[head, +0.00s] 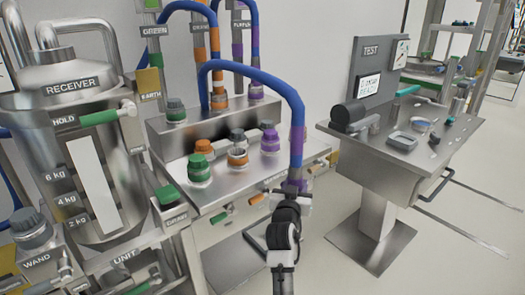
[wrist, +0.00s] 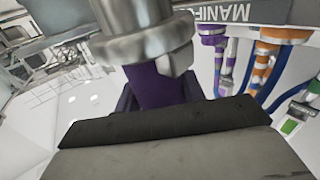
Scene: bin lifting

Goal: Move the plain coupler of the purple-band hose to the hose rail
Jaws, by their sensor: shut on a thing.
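The purple-band hose (head: 262,77) arcs in blue over the steel bench and comes down on its right side. Its purple band (head: 297,145) is just above my gripper (head: 293,190). My gripper is shut on this hose end, which is upright in front of the bench's right side. In the wrist view a plain metal coupler (wrist: 140,30) and purple sleeve (wrist: 155,85) show beyond my gripper (wrist: 165,103). The fingers partly hide the held part. The hose's far end is hard to tell among the back fittings. I cannot clearly identify the hose rail.
Green (head: 199,167), orange (head: 237,157) and purple (head: 270,138) fittings stand on the bench. Uprights labelled GREEN, ORANGE and PURPLE carry other hoses behind. The RECEIVER tank (head: 70,85) is left; the TEST table (head: 450,150) is right. Floor shows between bench and table.

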